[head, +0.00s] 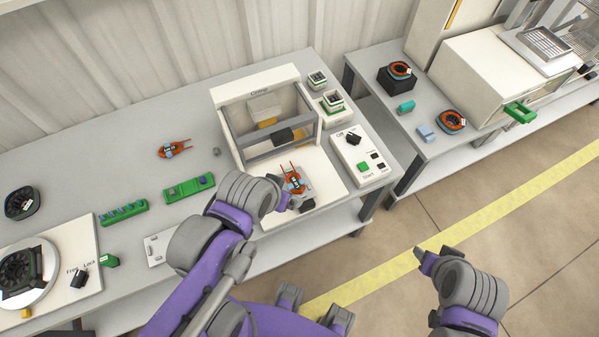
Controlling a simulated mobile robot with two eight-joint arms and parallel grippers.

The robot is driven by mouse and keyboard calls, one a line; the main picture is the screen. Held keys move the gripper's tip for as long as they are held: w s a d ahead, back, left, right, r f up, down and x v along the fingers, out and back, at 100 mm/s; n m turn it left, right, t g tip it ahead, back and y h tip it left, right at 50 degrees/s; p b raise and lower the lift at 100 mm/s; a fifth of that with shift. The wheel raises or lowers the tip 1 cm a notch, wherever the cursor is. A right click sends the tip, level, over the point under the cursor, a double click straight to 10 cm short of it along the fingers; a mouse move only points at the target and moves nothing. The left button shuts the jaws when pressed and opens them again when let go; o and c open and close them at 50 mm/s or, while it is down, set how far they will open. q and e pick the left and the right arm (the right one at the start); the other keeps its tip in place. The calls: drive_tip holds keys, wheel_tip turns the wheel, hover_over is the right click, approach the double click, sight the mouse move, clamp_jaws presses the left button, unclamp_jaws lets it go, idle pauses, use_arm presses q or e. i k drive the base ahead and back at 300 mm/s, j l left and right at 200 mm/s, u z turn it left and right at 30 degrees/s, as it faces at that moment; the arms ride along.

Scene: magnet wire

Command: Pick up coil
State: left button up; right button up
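An orange coil (295,183) with thin red leads sits on the white base plate in front of the crimp machine. My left gripper (290,202) is at the near side of this coil, partly hidden by its own wrist; I cannot tell whether its fingers touch or grip the coil. A second orange coil (173,149) with leads lies on the grey table to the left, apart from the gripper. My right arm is at the lower right over the floor, and its fingers cannot be made out.
The crimp machine (262,85) stands behind the coil. A switch box (361,158) is to its right. Green blocks (190,188) lie left of my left arm. A round fixture (22,275) is at the far left. The right table holds round orange-and-black parts (452,121).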

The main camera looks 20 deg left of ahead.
sight(297, 186)
drive_tip(key=u, duration=2.85)
drive_tip(key=l+z, duration=0.2)
drive_tip(key=z, duration=1.5)
drive_tip(key=j+z, duration=0.15)
drive_tip(key=j, duration=0.5)
